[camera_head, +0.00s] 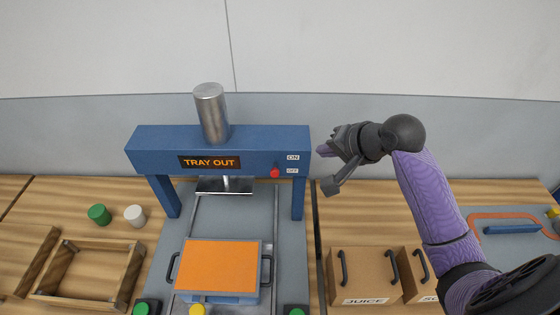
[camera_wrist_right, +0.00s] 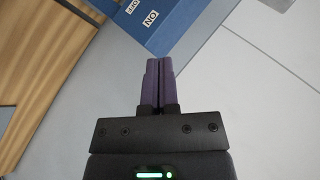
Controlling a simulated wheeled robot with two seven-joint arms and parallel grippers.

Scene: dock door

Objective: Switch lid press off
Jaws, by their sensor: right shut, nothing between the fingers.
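The lid press (camera_head: 150,147) is a blue frame with a metal cylinder (camera_head: 211,112) on top and a display (camera_head: 209,162) reading "TRAY OUT". Its red switch knob (camera_head: 275,172) is on the front beam at the right, about level with the OFF label (camera_head: 292,171) and below the ON label (camera_head: 293,157). My right gripper (camera_head: 323,150) is shut and empty, just right of the beam's end and apart from the knob. In the right wrist view its purple fingers (camera_wrist_right: 159,64) point toward the beam (camera_wrist_right: 185,22); the knob is not seen there. My left gripper is not in view.
Cardboard boxes (camera_head: 365,272), one marked JUICE, stand at right. The wall (camera_head: 400,60) behind is bare.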

